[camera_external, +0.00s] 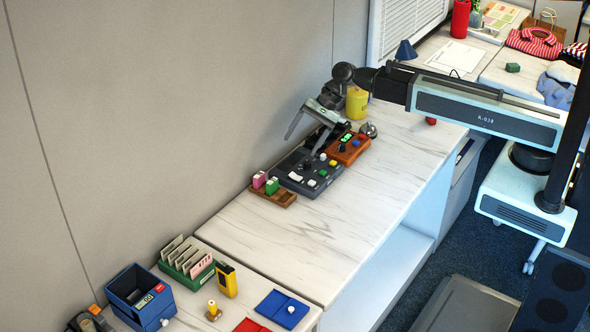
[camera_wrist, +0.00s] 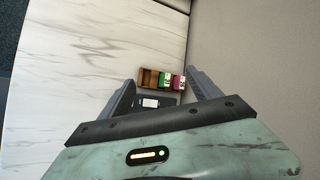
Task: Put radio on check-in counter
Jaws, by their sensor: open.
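My gripper (camera_external: 304,144) is open and empty, its fingers pointing down and left above the dark control panel (camera_external: 308,174), near the wall. It also shows open in the wrist view (camera_wrist: 160,80). A small yellow and black upright device (camera_external: 226,281) stands on the near part of the white marbled counter (camera_external: 330,238); it may be the radio, but I cannot tell for sure. It is well away from my gripper. An orange box with buttons (camera_external: 348,148) sits just right of the panel. No sign marks which surface is the check-in counter.
A wooden tray (camera_external: 284,198) with pink and green blocks sits left of the panel. A blue bin (camera_external: 142,297), a green card rack (camera_external: 186,260) and a blue folder (camera_external: 282,309) lie at the near end. The counter's middle is clear. A yellow canister (camera_external: 357,103) stands behind my gripper.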

